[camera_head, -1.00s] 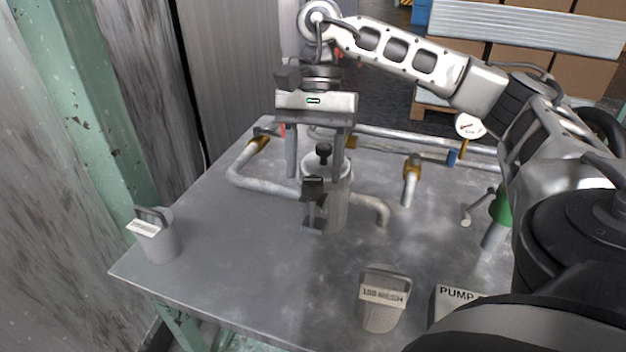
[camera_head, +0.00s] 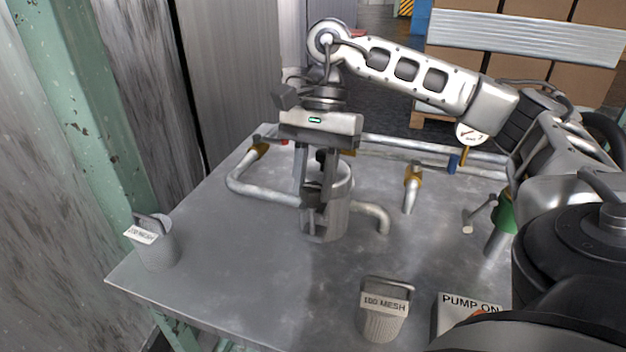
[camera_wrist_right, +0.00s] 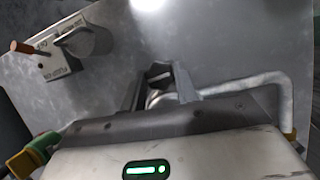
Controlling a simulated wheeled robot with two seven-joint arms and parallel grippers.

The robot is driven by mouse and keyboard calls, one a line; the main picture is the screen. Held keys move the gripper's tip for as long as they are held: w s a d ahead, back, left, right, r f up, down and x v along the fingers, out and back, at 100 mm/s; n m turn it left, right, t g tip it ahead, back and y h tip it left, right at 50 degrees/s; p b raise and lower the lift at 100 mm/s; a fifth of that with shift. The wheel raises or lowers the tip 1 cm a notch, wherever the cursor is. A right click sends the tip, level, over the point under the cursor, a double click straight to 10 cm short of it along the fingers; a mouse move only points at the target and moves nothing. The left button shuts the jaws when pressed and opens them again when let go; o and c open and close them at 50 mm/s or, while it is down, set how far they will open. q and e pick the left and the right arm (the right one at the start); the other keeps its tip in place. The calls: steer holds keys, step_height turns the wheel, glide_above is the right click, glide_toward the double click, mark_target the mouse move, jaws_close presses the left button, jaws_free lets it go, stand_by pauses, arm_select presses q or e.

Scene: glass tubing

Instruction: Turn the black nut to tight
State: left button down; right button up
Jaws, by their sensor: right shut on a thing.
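The strainer housing (camera_head: 338,215) stands upright on the metal table, with a pale ring at its top. The black nut (camera_head: 312,194) is at its front side, mostly hidden by the fingers. My right gripper (camera_head: 314,197) points down from above and is shut on the black nut, one finger on each side. In the right wrist view the dark nut (camera_wrist_right: 158,75) shows between the two fingers. A black knob (camera_head: 321,156) on top of the housing is partly hidden behind the gripper. My left gripper is not in view.
Mesh baskets stand at the table's left corner (camera_head: 157,246) and front edge (camera_head: 382,318). A "PUMP ON" sign (camera_head: 468,308) is at front right. The table's front left is clear.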

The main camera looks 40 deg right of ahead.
steer(key=shift+m, duration=0.5)
steer(key=o, duration=1)
arm_select(q)
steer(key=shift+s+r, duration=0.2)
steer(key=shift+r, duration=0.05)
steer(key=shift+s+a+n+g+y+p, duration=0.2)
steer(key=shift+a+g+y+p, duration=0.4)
steer(key=shift+p, duration=1.5)
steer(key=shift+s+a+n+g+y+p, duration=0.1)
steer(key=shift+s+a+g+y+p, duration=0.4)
steer(key=shift+p, duration=1.6)
arm_select(e)
steer(key=shift+s+v, duration=0.2)
steer(key=shift+v, duration=7.8)
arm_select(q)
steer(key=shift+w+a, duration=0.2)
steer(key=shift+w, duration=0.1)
arm_select(e)
steer(key=shift+d, duration=0.15)
